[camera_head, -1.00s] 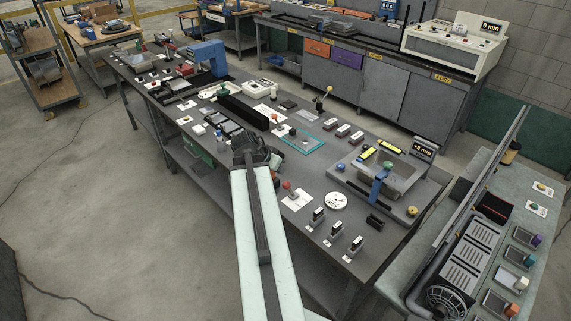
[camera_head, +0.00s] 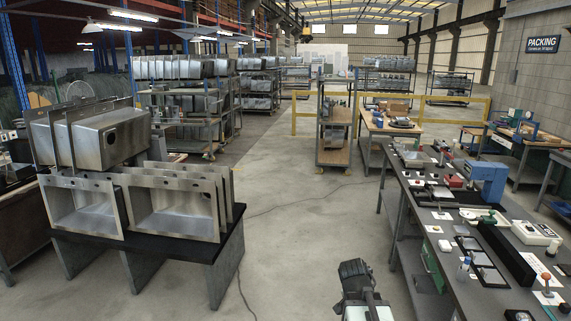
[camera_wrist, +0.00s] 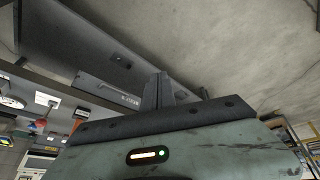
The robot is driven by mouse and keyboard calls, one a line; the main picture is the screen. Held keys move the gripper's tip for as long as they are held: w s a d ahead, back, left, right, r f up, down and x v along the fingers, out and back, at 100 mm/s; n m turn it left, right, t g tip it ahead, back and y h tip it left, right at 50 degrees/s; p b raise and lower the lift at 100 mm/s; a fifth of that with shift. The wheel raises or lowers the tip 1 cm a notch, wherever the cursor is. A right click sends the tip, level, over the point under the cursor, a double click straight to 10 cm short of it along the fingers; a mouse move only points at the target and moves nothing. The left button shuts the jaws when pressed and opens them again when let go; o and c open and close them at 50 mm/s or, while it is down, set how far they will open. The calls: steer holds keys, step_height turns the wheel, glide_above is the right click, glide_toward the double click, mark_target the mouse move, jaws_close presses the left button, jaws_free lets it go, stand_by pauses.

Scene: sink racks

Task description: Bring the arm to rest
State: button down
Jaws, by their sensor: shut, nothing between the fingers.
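My gripper (camera_head: 355,268) shows at the bottom of the head view, right of centre, with the end of my pale arm below it. It is over the open floor, left of the long grey workbench (camera_head: 440,240). In the wrist view, my gripper's fingers (camera_wrist: 160,90) are together with nothing between them. Most of my arm is cut off by the bottom edge of the head view.
Steel sinks (camera_head: 175,205) stand on a dark-topped stand (camera_head: 215,250) at the left. Small tools and a blue device (camera_head: 487,182) lie on the workbench. A shelf cart (camera_head: 334,135) stands farther back. Open concrete floor (camera_head: 300,225) lies between stand and bench.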

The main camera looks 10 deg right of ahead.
steer(key=s+a+f+n+g+y, duration=0.1)
steer(key=a+n, duration=0.4)
steer(key=a, duration=0.5)
steer(key=s+a+f+n+g+y, duration=0.1)
steer(key=a+n, duration=0.4)
steer(key=a, duration=0.5)
steer(key=shift+s+a+f+n+y+b, duration=0.15)
steer(key=shift+s+f+n+y+b, duration=0.35)
steer(key=shift+s+y, duration=0.6)
steer(key=shift+f, duration=0.1)
